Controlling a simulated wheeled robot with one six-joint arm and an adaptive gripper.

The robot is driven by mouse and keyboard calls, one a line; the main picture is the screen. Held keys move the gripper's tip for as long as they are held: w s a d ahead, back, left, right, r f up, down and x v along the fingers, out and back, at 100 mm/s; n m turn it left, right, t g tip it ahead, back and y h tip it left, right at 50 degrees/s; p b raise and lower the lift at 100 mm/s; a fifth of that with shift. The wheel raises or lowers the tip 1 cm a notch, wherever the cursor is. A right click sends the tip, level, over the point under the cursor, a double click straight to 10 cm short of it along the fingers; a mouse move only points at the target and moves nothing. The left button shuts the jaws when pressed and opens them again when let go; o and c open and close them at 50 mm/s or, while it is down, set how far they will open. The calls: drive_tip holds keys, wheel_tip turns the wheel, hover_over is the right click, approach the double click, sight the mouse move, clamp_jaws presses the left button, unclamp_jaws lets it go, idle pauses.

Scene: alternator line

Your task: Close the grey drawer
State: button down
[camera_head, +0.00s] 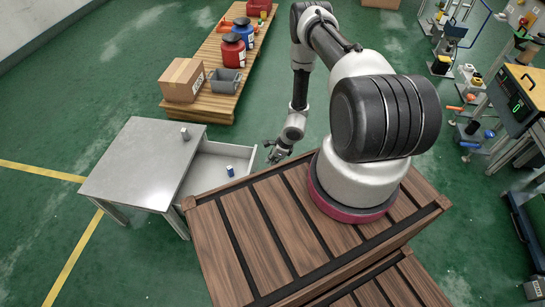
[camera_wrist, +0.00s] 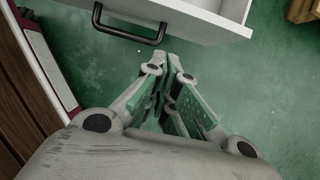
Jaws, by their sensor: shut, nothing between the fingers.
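The grey drawer (camera_head: 213,173) stands pulled out from the right side of a grey metal table (camera_head: 139,163). My gripper (camera_head: 277,155) is just right of the drawer front in the head view. In the wrist view my gripper (camera_wrist: 168,62) has its fingers together, empty, to the right of the handle and apart from the front.
A small grey object (camera_head: 185,133) lies on the tabletop. A wooden slatted platform (camera_head: 240,225) of my base sits close to the table's right side. A pallet (camera_head: 215,103) with a cardboard box (camera_head: 183,80), a grey bin (camera_head: 225,81) and coloured containers stands behind. Green floor is free around.

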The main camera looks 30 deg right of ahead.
drive_tip(key=w+a+f, duration=0.3)
drive_tip(key=a+f, duration=0.1)
drive_tip(key=shift+w+a+f, duration=0.2)
drive_tip(key=shift+a+f, duration=0.1)
drive_tip(key=shift+a, duration=0.05)
idle(0.3)
